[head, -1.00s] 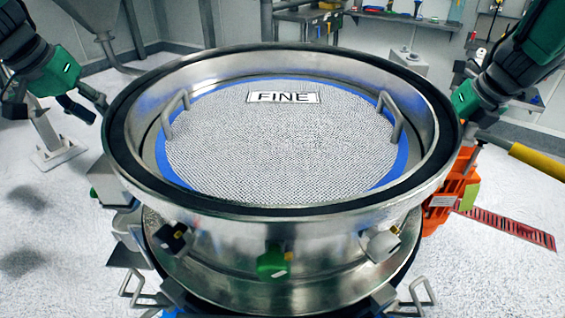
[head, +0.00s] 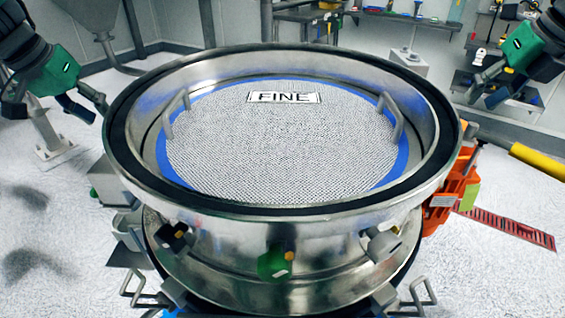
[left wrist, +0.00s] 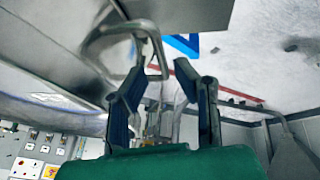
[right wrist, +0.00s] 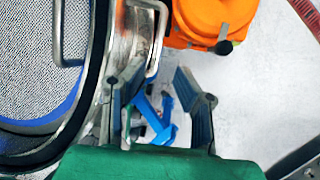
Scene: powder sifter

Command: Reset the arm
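The round steel sifter (head: 280,240) fills the middle of the head view. Its white mesh screen (head: 280,150) has a blue edge, two grey handles and a FINE label (head: 284,97). My left gripper (head: 88,106) is open and empty, left of the rim and apart from it. In the left wrist view, a bent grey handle (left wrist: 137,27) shows beyond the open fingers (left wrist: 162,75). My right gripper (head: 479,88) is open and empty, right of the rim. In the right wrist view, its fingers (right wrist: 156,82) are spread beside the sifter (right wrist: 88,85).
An orange unit (head: 456,190) stands against the sifter's right side, with a yellow bar (head: 537,161) nearby. A red slotted strip (head: 510,228) lies on the floor. A workbench (head: 308,18) stands at the back. Floor at the left is open.

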